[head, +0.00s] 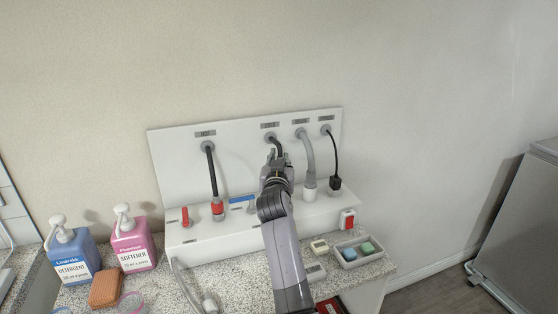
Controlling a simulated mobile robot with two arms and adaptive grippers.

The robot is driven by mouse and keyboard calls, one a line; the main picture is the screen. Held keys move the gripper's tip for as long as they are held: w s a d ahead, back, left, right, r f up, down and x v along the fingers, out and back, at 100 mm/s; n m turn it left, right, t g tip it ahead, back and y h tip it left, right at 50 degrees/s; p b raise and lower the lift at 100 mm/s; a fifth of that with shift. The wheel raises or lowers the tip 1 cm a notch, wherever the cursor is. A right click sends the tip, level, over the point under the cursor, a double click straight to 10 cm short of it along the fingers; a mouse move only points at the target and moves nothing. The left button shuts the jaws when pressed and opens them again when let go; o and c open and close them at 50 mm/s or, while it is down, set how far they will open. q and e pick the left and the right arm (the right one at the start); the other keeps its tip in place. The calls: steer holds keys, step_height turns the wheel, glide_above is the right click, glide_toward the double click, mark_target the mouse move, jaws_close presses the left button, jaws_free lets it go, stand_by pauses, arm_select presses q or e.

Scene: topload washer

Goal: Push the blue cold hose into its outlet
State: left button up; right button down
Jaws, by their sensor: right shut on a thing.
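My right gripper (275,158) is in front of the white panel, and its arm rises from the bottom middle. It is shut on the cold hose (278,146), a dark hose that comes out of the second wall fitting from the left. The hose's lower end and any blue part of it are hidden behind the gripper. A blue lever (242,199) lies on the ledge just left of my gripper, with a small grey outlet stub (251,207) beside it, partly covered by my arm. I cannot tell whether hose and outlet touch. My left gripper is not in view.
A red-ended hose (212,180) stands at the left, with a red lever (185,217) beside it. A grey hose (309,160) and a black plug cable (335,165) are close on the right. Bottles, a sponge (105,288) and a tray (342,263) sit on the counter.

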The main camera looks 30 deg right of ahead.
steer(key=shift+f+b, duration=0.75)
steer(key=shift+f, duration=0.2)
steer(key=shift+f+b, duration=0.35)
steer(key=shift+f, duration=0.05)
steer(key=shift+f+b, duration=0.75)
steer(key=shift+f, duration=0.15)
steer(key=shift+f+b, duration=0.45)
steer(key=shift+f, duration=0.05)
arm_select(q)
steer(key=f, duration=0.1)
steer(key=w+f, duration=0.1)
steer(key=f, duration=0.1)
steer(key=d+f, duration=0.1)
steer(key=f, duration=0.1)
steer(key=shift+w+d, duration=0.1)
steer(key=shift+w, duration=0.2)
arm_select(e)
steer(key=shift+f, duration=0.1)
arm_select(q)
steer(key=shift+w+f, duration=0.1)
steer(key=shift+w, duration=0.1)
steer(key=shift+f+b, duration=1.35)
steer(key=shift+b, duration=0.25)
arm_select(e)
steer(key=shift+f, duration=1.7)
steer(key=c, duration=1.3)
jaws_free()
steer(key=shift+c, duration=0.2)
